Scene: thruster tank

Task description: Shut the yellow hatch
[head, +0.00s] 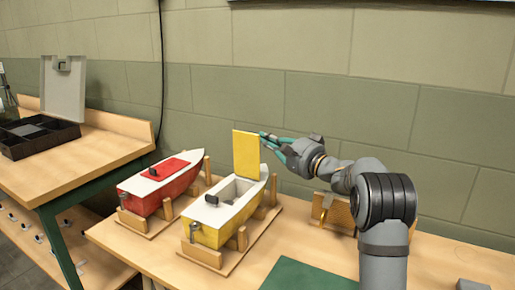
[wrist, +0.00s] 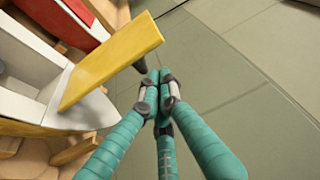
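The yellow hatch (head: 246,153) stands open and upright on the yellow and white boat (head: 219,233) in the head view. In the wrist view the hatch (wrist: 112,62) shows as a yellow panel tilted across the left, beside my fingers. My gripper (head: 264,136) is at the hatch's upper right edge in the head view. In the wrist view its teal fingers (wrist: 159,82) are drawn together at the tips with nothing between them. The fingertips are close to the hatch; I cannot tell whether they touch it. The hatch opening on the deck is uncovered.
A red and white boat (head: 160,187) with its red hatch lying flat stands left of the yellow one. Both sit on wooden cradles. A green mat (head: 303,275) lies in front, and a wooden block (head: 335,212) stands right. A wall rises behind the table.

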